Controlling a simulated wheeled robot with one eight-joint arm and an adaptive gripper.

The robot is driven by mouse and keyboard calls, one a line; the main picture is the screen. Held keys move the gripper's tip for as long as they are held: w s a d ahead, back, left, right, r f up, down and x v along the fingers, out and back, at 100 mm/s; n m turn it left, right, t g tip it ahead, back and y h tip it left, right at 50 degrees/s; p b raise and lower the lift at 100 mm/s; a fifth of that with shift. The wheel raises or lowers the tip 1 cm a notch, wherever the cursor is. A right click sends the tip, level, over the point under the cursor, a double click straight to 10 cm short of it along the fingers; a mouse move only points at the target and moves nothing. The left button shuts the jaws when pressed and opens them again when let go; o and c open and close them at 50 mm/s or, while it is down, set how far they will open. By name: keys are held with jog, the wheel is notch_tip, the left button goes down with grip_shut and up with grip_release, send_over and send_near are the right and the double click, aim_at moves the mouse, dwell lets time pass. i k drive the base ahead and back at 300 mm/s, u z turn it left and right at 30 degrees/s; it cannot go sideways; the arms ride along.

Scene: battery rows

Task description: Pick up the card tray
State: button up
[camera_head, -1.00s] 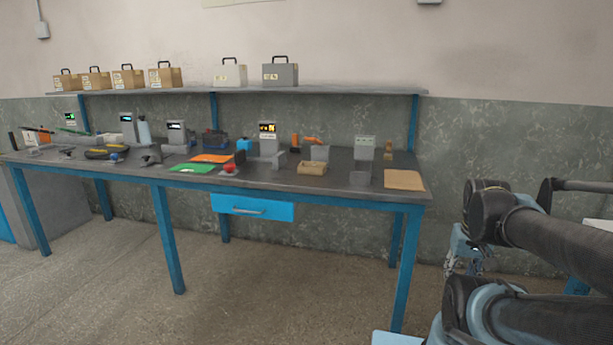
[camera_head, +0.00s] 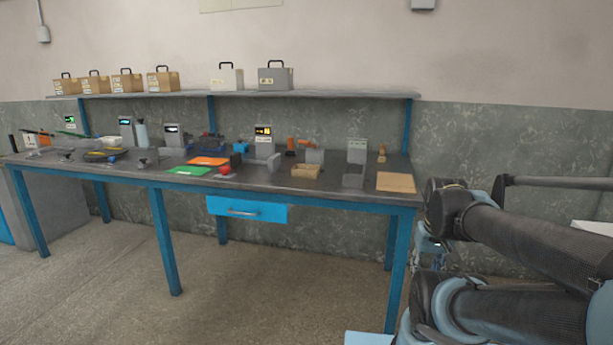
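A small tan open tray (camera_head: 306,171), which looks like the card tray, sits on the dark workbench (camera_head: 340,188) near its front edge, right of the middle. My arm fills the lower right of the head view. My gripper (camera_head: 430,258) shows only in part behind the arm links, right of the bench and well apart from the tray. Its fingers are too small and covered to tell whether they are open or shut.
Cases stand on the shelf (camera_head: 330,95) above. The floor (camera_head: 270,290) in front is clear.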

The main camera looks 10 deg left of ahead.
aim_at(306, 171)
jog(key=i, duration=0.95)
